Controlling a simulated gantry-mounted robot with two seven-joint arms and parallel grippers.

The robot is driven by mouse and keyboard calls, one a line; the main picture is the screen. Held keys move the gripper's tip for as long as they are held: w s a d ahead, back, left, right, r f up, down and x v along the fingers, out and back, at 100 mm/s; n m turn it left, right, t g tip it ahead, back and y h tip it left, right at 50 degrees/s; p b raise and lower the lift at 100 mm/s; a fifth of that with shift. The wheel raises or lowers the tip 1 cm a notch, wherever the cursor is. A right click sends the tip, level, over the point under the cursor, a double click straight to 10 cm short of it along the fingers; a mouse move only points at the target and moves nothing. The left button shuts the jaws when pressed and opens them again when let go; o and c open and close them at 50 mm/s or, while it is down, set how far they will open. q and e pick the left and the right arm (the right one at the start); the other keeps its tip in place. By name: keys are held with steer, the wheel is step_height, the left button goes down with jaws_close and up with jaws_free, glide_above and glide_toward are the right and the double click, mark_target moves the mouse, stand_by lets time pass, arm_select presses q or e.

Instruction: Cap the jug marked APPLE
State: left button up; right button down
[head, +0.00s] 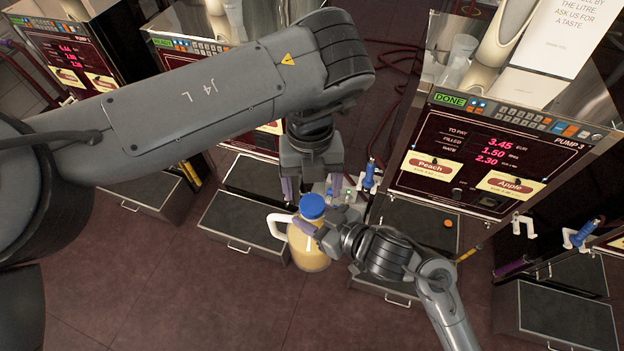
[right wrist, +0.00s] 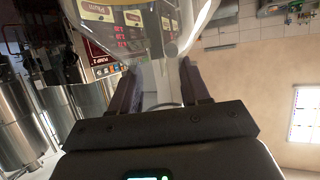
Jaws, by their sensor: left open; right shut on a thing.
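A clear jug (head: 308,252) of pale yellow liquid with a white handle (head: 278,225) is upright in the middle of the head view. A blue cap (head: 312,206) sits on its mouth; I cannot tell how tightly. No APPLE mark on the jug is readable. My right gripper (head: 318,232) is shut on the jug at its upper part, from the right. The right wrist view shows clear material (right wrist: 160,80) between the purple fingers. My left gripper (head: 311,186) is open, pointing down just above and around the cap, apart from it as far as I see.
Pump 3 (head: 490,150) reads DONE, with Peach and Apple labels. A small orange thing (head: 448,223) lies on its dark tray (head: 415,222). Blue-handled nozzles (head: 582,234) hang at the pumps. Grey drawer units (head: 240,228) stand behind the jug. The floor in front is clear.

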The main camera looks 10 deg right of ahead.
mark_target(312, 204)
arm_select(q)
steer(key=n, duration=0.8)
steer(key=shift+s+d+f, duration=0.1)
steer(key=shift+s+f, duration=0.05)
steer(key=n, duration=0.5)
steer(key=shift+s+r, duration=0.15)
steer(key=shift+r, duration=0.1)
steer(key=n, duration=0.3)
steer(key=shift+r+t, duration=0.3)
steer(key=shift+s+r+n, duration=0.1)
steer(key=shift+r+n, duration=0.3)
steer(key=shift+n, duration=0.5)
steer(key=shift+r+t, duration=0.3)
steer(key=shift+r, duration=0.7)
steer(key=shift+f, duration=0.15)
steer(key=shift+f, duration=3.85)
